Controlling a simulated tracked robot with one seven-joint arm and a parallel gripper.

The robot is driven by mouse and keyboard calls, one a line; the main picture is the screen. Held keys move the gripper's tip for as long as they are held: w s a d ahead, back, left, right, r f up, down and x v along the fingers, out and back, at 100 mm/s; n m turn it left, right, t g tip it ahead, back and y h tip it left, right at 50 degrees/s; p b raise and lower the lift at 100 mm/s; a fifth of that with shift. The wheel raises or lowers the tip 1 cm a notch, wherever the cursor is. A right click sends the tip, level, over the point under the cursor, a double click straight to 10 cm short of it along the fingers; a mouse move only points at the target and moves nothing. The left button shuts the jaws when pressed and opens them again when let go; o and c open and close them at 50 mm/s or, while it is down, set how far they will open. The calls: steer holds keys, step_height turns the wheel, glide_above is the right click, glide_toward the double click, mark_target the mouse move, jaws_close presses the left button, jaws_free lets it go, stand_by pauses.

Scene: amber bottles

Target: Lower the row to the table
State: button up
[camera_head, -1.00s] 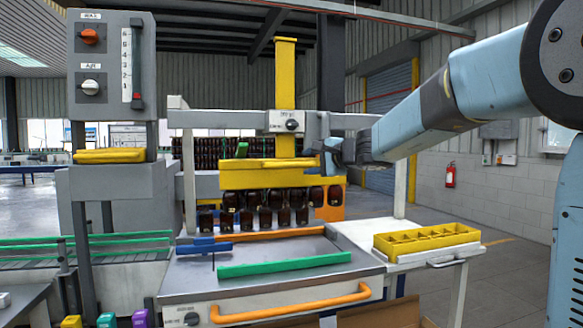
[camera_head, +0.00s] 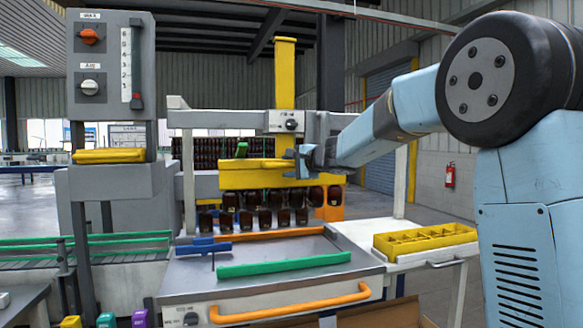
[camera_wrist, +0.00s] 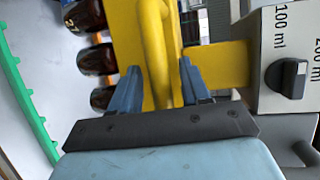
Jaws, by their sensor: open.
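A row of dark amber bottles (camera_head: 265,198) hangs under a yellow beam (camera_head: 211,184) above the grey table (camera_head: 195,272). The bottles are clear of the table top. The beam sits below a yellow upright column (camera_head: 285,80) on the frame. My gripper (camera_head: 303,163) is at the right part of the beam, by its yellow handle bar (camera_head: 262,163). In the wrist view my open gripper (camera_wrist: 158,78) has its two blue-grey fingers on either side of the yellow handle (camera_wrist: 154,35). Contact cannot be told. A few bottles (camera_wrist: 97,60) show at left there.
A green rail (camera_head: 285,265) and an orange rail (camera_head: 270,234) lie across the table. A blue piece (camera_head: 203,247) stands at its left. A yellow divided tray (camera_head: 425,239) is on the right side shelf. A volume dial (camera_wrist: 286,76) is close to my gripper.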

steer(key=shift+c, duration=0.4)
jaws_close()
